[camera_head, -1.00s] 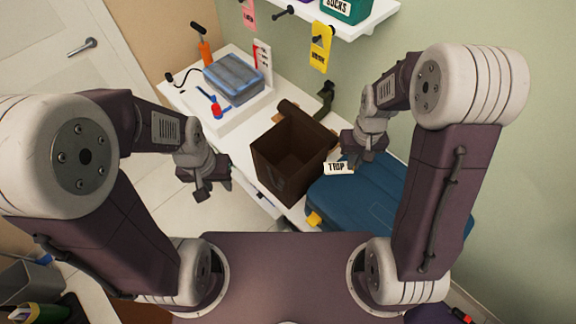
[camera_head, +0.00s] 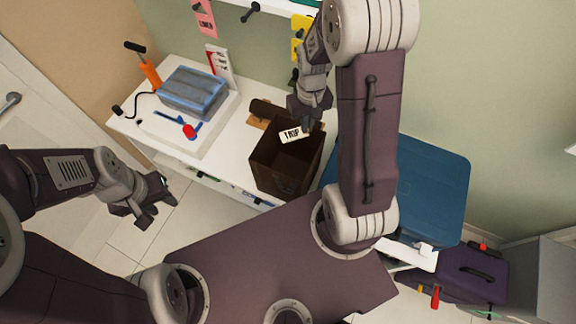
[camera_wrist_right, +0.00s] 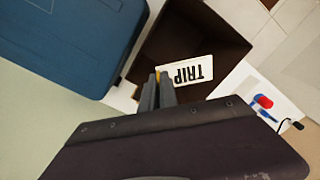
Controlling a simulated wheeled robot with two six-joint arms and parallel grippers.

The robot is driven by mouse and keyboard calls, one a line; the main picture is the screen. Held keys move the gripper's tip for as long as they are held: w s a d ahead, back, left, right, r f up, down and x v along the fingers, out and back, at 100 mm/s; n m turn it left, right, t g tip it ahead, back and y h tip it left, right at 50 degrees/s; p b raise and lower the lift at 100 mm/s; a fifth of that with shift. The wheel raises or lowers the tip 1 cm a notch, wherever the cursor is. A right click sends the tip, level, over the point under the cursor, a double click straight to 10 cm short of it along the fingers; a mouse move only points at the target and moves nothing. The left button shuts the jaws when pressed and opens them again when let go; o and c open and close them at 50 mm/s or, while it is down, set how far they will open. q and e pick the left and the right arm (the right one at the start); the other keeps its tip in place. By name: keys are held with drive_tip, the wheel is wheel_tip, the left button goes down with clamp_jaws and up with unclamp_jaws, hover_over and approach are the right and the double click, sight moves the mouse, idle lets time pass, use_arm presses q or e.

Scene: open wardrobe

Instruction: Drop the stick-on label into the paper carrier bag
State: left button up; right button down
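The stick-on label (camera_head: 293,134) is a small white card reading "TRIP". My right gripper (camera_head: 308,122) is shut on one end of it and holds it above the open paper carrier bag (camera_head: 276,178). The bag is dark brown, box-shaped and stands on the white bench. In the right wrist view the label (camera_wrist_right: 187,72) lies at the fingertips (camera_wrist_right: 158,80), over the mouth of the bag (camera_wrist_right: 215,35). My left gripper (camera_head: 150,205) is empty and hangs over the floor left of the bench; its fingers look apart.
A blue suitcase (camera_head: 432,190) lies right of the bag, partly behind my right arm. A blue-grey packed case (camera_head: 193,92) sits on a white tray to the left, with an orange pump (camera_head: 150,72) beyond it. A purple case (camera_head: 470,272) is at lower right.

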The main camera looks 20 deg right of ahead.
drive_tip(key=f+b, duration=0.1)
drive_tip(key=f, duration=0.1)
drive_tip(key=f+b, duration=0.3)
drive_tip(key=b, duration=0.1)
drive_tip(key=shift+w+a+f, duration=0.3)
drive_tip(key=shift+a+f, duration=0.05)
drive_tip(key=shift+f, duration=0.05)
drive_tip(key=c, duration=1.6)
unclamp_jaws()
drive_tip(key=shift+w+a, duration=0.1)
drive_tip(key=shift+a, duration=0.1)
drive_tip(key=shift+o, duration=0.2)
drive_tip(key=shift+d, duration=0.1)
wheel_tip(320, 180, up, 9)
drive_tip(key=shift+r, duration=0.1)
